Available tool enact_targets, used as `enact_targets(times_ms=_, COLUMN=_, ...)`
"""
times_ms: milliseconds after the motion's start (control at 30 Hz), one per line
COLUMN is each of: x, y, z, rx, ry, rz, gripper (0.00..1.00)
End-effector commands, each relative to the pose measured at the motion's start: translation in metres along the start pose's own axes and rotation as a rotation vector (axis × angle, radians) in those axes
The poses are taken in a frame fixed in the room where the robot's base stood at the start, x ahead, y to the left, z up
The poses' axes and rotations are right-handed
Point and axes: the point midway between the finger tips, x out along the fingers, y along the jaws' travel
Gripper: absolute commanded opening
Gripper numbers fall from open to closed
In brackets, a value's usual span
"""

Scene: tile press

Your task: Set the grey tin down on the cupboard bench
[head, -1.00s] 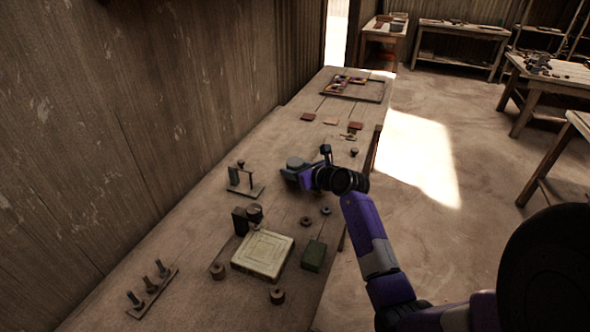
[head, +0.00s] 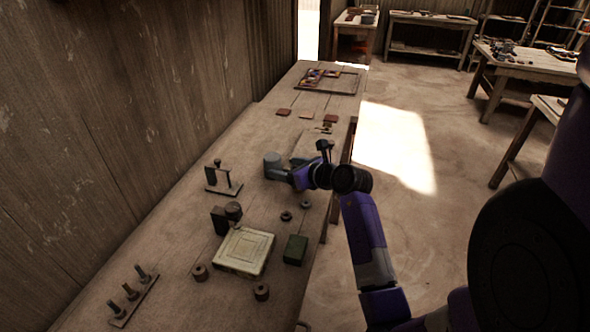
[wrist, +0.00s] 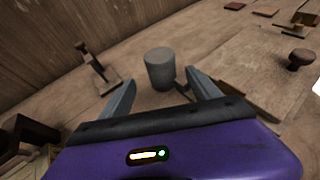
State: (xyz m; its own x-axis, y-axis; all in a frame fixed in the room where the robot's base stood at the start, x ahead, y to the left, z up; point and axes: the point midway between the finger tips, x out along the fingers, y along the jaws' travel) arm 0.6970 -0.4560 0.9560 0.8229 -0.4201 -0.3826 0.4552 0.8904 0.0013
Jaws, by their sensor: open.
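The grey tin (head: 273,163), a short plain cylinder, stands upright on the long wooden bench (head: 188,232) along the wall. In the wrist view the tin (wrist: 160,69) is straight ahead, with its base resting on the wood. My gripper (wrist: 162,80) is open, its two fingers apart and the tin at or just past their tips. Neither finger visibly grips it. In the head view my gripper (head: 285,174) lies low over the bench, just right of the tin.
A small stand (head: 223,180) is left of the tin. A square pale mould (head: 243,251), a dark green block (head: 295,250) and several round knobs stand nearer. A flat pale board (wrist: 262,72) lies right of the tin. Coloured tiles and a tray (head: 340,80) are at the far end.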

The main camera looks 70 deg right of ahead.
Motion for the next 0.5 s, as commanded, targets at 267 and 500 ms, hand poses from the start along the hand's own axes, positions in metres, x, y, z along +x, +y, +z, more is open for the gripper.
enact_targets(times_ms=267, x=-0.036, y=0.000, z=0.000, rx=0.000, ry=-0.001, rz=0.000, gripper=0.72)
enact_targets(times_ms=500, x=-0.041, y=0.000, z=0.000, rx=-0.001, ry=0.000, rz=0.001, gripper=0.72)
